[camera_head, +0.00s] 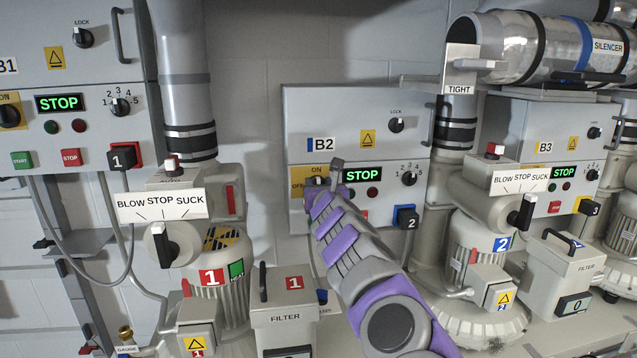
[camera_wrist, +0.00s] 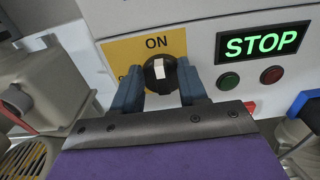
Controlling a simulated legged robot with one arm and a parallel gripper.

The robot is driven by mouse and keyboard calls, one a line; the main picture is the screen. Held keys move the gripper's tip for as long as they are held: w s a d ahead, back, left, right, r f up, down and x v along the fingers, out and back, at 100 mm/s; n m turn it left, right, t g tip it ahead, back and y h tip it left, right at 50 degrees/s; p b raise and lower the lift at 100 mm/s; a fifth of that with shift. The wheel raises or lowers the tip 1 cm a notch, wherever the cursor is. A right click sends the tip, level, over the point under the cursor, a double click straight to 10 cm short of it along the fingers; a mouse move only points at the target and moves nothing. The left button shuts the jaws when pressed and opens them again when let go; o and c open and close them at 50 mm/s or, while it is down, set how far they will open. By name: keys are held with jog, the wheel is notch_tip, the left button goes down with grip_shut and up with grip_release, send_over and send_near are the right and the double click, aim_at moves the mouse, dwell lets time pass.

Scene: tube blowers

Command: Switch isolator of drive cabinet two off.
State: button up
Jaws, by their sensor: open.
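Drive cabinet two (camera_head: 300,110) is the grey box labelled B2 in the head view. Its isolator is a round black knob (camera_wrist: 157,84) with a white mark on a yellow plate (camera_wrist: 115,50). The white mark points up toward the word ON; the OFF word is mostly hidden in the wrist view but partly shows in the head view. My gripper (camera_wrist: 160,92) is open, with one blue finger on each side of the knob. I cannot tell whether the fingers touch it. In the head view my gripper (camera_head: 326,180) hides most of the knob.
Right of the isolator are a green STOP display (camera_wrist: 263,44), a green button (camera_wrist: 229,81) and a red button (camera_wrist: 272,75). Cabinet B1 (camera_head: 85,75) is left and B3 (camera_head: 538,125) right. Blower one (camera_head: 222,260) and filter (camera_head: 285,316) stand left of my arm.

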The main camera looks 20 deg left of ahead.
jog(key=shift+c, duration=0.4)
grip_shut()
